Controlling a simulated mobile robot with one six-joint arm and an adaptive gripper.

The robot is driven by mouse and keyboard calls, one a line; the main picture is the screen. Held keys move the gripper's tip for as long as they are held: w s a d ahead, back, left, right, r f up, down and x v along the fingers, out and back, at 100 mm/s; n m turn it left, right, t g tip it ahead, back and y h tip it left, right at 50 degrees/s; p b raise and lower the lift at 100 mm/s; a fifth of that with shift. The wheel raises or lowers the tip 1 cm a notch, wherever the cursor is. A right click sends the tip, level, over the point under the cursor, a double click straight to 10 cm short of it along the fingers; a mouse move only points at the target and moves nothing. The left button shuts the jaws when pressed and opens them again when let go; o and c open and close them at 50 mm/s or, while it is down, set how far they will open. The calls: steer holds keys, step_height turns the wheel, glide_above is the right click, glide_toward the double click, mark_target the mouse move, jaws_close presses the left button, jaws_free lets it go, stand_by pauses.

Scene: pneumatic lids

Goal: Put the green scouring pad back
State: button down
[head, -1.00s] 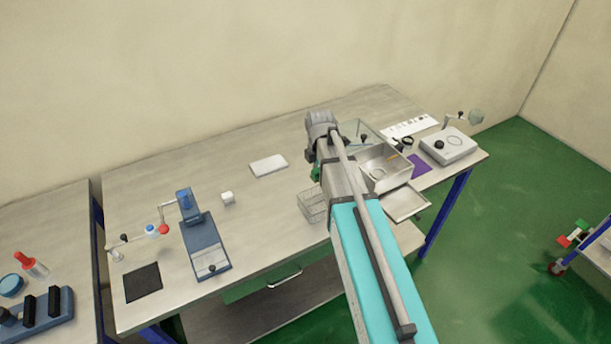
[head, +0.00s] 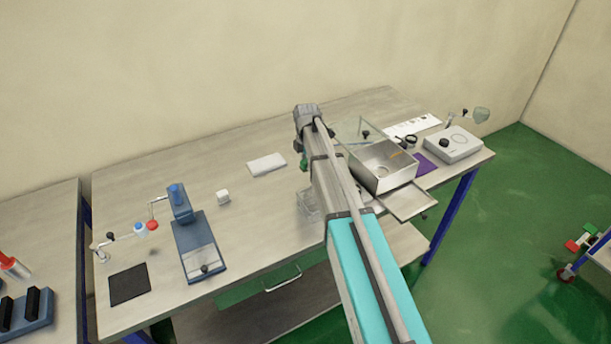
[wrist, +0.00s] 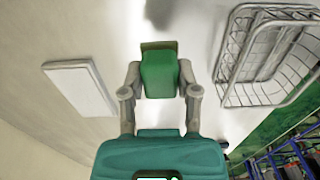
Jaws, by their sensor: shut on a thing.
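The green scouring pad (wrist: 159,75) is held between the two fingers of my gripper (wrist: 160,88) in the wrist view, with an olive edge at its far end. The pad appears held above the worktop, apart from the wire basket (wrist: 268,55) at the right of that view. In the head view my gripper (head: 303,163) is mostly hidden by my arm, with only a bit of green showing. The wire basket also shows there (head: 306,204), partly hidden behind my arm.
A flat white block (head: 267,164) lies left of my gripper. A steel basin (head: 398,180) with a raised clear lid stands to the right, beside a white scale-like device (head: 453,146). A blue stand (head: 195,245) and a white cube (head: 223,197) are further left.

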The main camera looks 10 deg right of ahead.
mark_target(306, 176)
steer(key=shift+w+f, duration=0.35)
steer(key=shift+f, duration=0.1)
steer(key=shift+w+f+b, duration=0.35)
steer(key=shift+f+b, duration=0.15)
steer(key=shift+b, duration=0.2)
steer(key=shift+a+f+b, duration=0.1)
steer(key=shift+f+b, duration=1.4)
steer(key=shift+f, duration=0.1)
steer(key=shift+c, duration=1.7)
jaws_free()
step_height(306, 176, up, 12)
steer(key=p, duration=1.2)
